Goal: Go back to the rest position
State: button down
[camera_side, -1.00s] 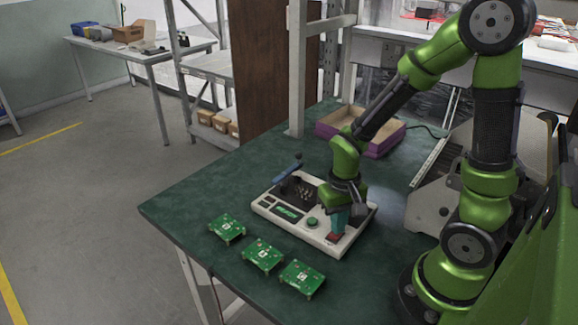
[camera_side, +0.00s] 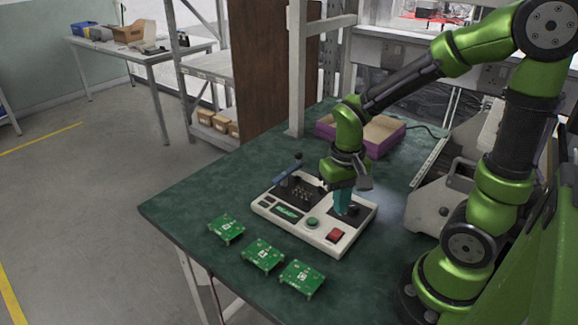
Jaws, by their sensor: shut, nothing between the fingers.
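My gripper (camera_side: 343,208) is shut and empty. It points down over the back right part of a white test fixture (camera_side: 325,243), near a dark round spot on it. I cannot tell whether the fingertips touch the surface. The fixture has a red button (camera_side: 335,235) at its front right, a green button (camera_side: 312,222) in the middle and a small green display. A blue-handled lever (camera_side: 288,171) stands over the dark pin area (camera_side: 298,192) at its back left.
Three green circuit boards (camera_side: 262,257) lie in a row in front of the fixture on the green tabletop (camera_side: 190,205). A purple-sided box (camera_side: 385,143) stands at the back of the table, behind my gripper. The left part of the tabletop is clear.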

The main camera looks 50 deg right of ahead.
jog(key=shift+r, duration=0.4)
jog(key=a+r+n+t+y, duration=0.1)
jog(key=a+r+t, duration=0.2)
jog(key=r, duration=0.3)
jog(key=s+a+r+n+t+y, duration=0.1)
jog(key=a+r+t, duration=0.2)
jog(key=r, duration=0.4)
jog(key=shift+s+r+t, duration=0.25)
jog(key=shift+s+t, duration=0.05)
jog(key=shift+t, duration=0.3)
